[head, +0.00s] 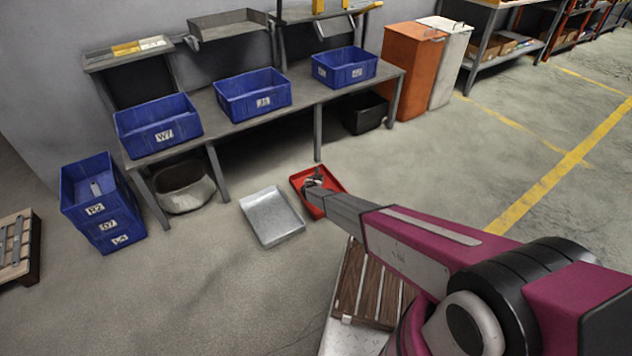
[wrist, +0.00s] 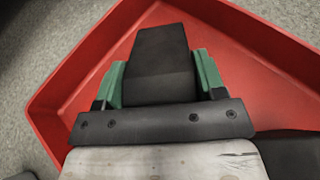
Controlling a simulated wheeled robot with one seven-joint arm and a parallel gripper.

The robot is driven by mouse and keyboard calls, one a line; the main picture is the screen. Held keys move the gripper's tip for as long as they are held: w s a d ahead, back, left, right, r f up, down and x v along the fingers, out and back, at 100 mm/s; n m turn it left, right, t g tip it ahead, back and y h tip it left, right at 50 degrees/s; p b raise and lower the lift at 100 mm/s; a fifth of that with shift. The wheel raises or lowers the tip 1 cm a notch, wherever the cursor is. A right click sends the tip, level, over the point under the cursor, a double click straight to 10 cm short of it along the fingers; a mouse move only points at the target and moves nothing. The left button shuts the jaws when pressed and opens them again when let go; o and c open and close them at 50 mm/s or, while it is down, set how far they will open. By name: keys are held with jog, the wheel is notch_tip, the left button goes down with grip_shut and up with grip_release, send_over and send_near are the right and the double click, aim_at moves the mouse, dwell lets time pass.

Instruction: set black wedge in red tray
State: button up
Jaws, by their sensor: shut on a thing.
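The red tray (head: 334,181) lies on the floor in the head view, partly covered by my arm. It fills much of the wrist view (wrist: 262,42), with its raised walls around the gripper. The black wedge (wrist: 160,60) sits between the green-padded fingers of my gripper (wrist: 159,82), which is shut on it. The wedge is over the inside of the tray; whether it touches the tray floor I cannot tell. In the head view my gripper (head: 314,181) is at the tray, and the wedge is too small to make out.
A grey metal tray (head: 272,216) lies on the floor just left of the red tray. A bench (head: 215,143) with blue bins stands behind. A slatted wooden pallet (head: 362,290) is in front, under my arm. Open floor lies to the right.

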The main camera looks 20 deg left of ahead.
jog(key=o, duration=1.2)
jog(key=shift+f, duration=0.1)
